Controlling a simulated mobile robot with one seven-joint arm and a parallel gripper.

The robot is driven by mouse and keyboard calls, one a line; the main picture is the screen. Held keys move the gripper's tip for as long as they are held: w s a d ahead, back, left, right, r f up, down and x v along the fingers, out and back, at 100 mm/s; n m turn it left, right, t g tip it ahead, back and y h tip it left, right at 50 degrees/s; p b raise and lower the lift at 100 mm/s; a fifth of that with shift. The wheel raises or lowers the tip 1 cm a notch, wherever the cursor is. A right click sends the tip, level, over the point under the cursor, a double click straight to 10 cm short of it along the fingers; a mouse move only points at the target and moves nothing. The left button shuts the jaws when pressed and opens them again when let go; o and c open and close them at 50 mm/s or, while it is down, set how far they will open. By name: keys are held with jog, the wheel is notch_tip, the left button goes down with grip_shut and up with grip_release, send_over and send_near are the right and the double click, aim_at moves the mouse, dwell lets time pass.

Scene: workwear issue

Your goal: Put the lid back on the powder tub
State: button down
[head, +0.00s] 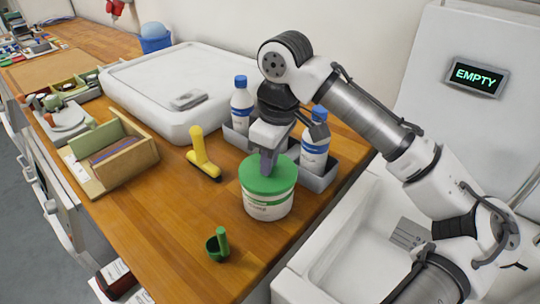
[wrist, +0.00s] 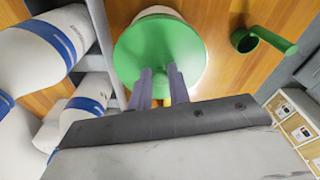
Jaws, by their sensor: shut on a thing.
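The green lid (head: 268,176) lies level at the mouth of the white powder tub (head: 268,205), which stands upright on the wooden worktop. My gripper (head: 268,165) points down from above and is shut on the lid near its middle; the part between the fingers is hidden. In the wrist view my gripper (wrist: 162,78) meets the green lid (wrist: 155,45), and a pale edge of the tub (wrist: 158,10) shows past it. I cannot tell whether the lid is fully seated or slightly above the rim.
A green scoop (head: 218,244) lies in front of the tub. A yellow-handled tool (head: 202,155) lies to the left. White bottles with blue caps (head: 242,105) stand in a grey rack (head: 318,180) close behind the tub. A wooden box (head: 120,160) is farther left.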

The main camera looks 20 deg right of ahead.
dwell(0.4)
jog(key=c, duration=0.7)
grip_release()
jog(key=shift+c, duration=0.2)
jog(key=shift+r, duration=0.15)
jog(key=shift+r+p, duration=3.35)
jog(key=shift+p, duration=0.1)
grip_shut()
jog(key=shift+f, duration=0.1)
